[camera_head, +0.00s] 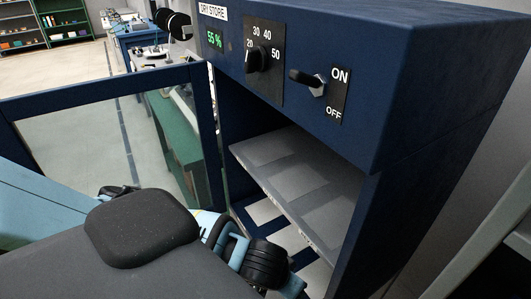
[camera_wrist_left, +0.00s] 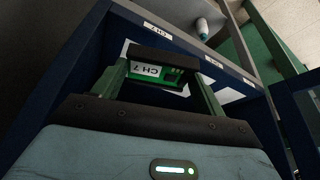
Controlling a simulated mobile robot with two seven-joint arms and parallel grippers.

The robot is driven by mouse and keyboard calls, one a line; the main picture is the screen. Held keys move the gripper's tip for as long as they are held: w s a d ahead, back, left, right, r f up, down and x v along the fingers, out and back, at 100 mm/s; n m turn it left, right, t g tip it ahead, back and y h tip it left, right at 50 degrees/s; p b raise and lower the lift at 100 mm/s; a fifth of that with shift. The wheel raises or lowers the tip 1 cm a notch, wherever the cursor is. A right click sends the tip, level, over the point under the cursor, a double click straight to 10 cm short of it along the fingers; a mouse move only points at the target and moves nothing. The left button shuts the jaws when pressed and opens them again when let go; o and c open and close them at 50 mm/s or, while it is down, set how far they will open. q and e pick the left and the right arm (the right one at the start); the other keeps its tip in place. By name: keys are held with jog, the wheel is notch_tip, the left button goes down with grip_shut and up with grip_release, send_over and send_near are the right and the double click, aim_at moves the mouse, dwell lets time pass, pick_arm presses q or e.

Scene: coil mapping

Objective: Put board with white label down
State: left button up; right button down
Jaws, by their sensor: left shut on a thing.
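The green board (camera_wrist_left: 177,75) with a white label reading "CH 7" is in the left wrist view. My left gripper (camera_wrist_left: 160,78) is shut on it, with a finger at each side. A dark bar crosses the board's far side. The board is close to a blue edge that also bears a "CH 7" label (camera_wrist_left: 152,30); I cannot tell whether it touches anything beneath. In the head view my left arm reaches to the lower part of the blue dry store cabinet (camera_head: 400,75), and its fingers and the board are hidden. My right gripper is not in view.
The cabinet's glass door (camera_head: 110,135) stands open at the left. A grey shelf (camera_head: 300,180) above the lower space looks empty. White patches (camera_head: 265,211) mark the cabinet floor. More labels (camera_wrist_left: 213,62) run along the blue edge. A white bottle-like thing (camera_wrist_left: 202,28) is beyond it.

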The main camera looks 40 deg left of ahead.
pick_arm(q)
jog(key=w+a+r+b, duration=0.1)
jog(key=a+b, duration=0.1)
jog(key=a, duration=0.7)
jog(key=w+a+r+n+b, duration=0.1)
jog(key=w+a+r+b, duration=0.2)
jog(key=a+r, duration=1.3)
jog(key=w, duration=0.4)
jog(key=w+r+p, duration=0.1)
jog(key=w, duration=0.3)
jog(key=w+r+p, duration=0.1)
jog(key=w, duration=0.3)
jog(key=shift+w+d, duration=0.2)
jog(key=shift+d, duration=0.05)
jog(key=shift+w+a, duration=0.1)
jog(key=shift+w, duration=0.2)
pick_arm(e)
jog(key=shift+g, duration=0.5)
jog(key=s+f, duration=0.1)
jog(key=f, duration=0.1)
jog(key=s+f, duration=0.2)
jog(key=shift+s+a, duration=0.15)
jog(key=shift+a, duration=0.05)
